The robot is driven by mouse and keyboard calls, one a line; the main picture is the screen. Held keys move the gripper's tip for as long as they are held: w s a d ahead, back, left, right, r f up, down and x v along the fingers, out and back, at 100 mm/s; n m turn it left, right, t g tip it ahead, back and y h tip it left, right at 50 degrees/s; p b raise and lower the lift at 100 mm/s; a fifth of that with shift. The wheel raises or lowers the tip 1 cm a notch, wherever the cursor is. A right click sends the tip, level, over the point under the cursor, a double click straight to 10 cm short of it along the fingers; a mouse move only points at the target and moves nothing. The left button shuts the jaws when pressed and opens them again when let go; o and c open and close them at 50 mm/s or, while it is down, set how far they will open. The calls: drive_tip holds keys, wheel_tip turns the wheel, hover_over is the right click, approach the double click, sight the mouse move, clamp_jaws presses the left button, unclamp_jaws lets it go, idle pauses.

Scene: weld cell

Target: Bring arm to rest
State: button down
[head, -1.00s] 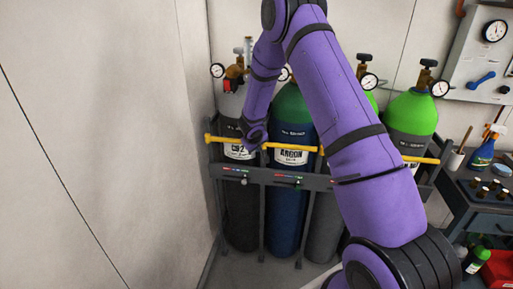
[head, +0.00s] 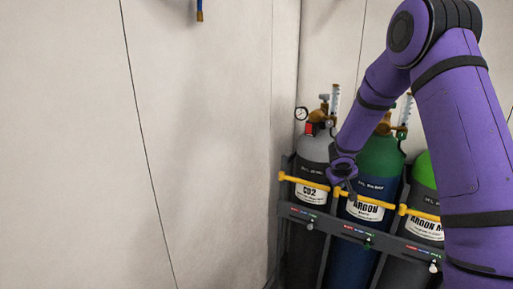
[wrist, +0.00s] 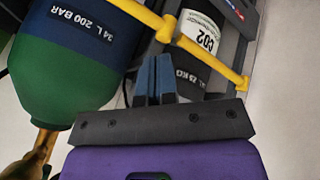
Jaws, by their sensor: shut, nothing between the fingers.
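My gripper (wrist: 155,80) shows in the wrist view with its two blue-faced fingers together and nothing between them. In the head view my purple arm comes in from the right, bends at the top and hangs down, with the gripper (head: 350,188) in front of the gas cylinders, close to the yellow bars. The CO2 cylinder (head: 313,150), grey with a white label, stands left of it. The green-topped argon cylinder (head: 382,158) stands behind and right of it. I cannot tell whether the gripper touches anything.
A dark rack (head: 290,212) with yellow bars (head: 305,180) holds the cylinders. Another green cylinder (head: 424,170) is partly behind my arm. A pale wall (head: 215,150) fills the left, with a small hanging object (head: 199,10) at the top. The space before the wall looks clear.

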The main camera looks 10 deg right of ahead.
drive_tip(key=s+a+r+m, duration=0.1)
drive_tip(key=s+a+r, duration=0.1)
drive_tip(key=s+r, duration=0.85)
drive_tip(key=s+a+r+m, duration=0.1)
drive_tip(key=s+r, duration=0.6)
drive_tip(key=r, duration=0.6)
drive_tip(key=s+a+r+y, duration=0.1)
drive_tip(key=s+a, duration=0.2)
drive_tip(key=s, duration=0.5)
drive_tip(key=s+a+r+y, duration=0.2)
drive_tip(key=s+a, duration=0.1)
drive_tip(key=s, duration=0.5)
drive_tip(key=s+a+r+y, duration=0.1)
drive_tip(key=s+a, duration=0.2)
drive_tip(key=s, duration=0.6)
drive_tip(key=shift+a+r+n, duration=0.25)
drive_tip(key=shift+a+n, duration=0.15)
drive_tip(key=shift+w, duration=0.1)
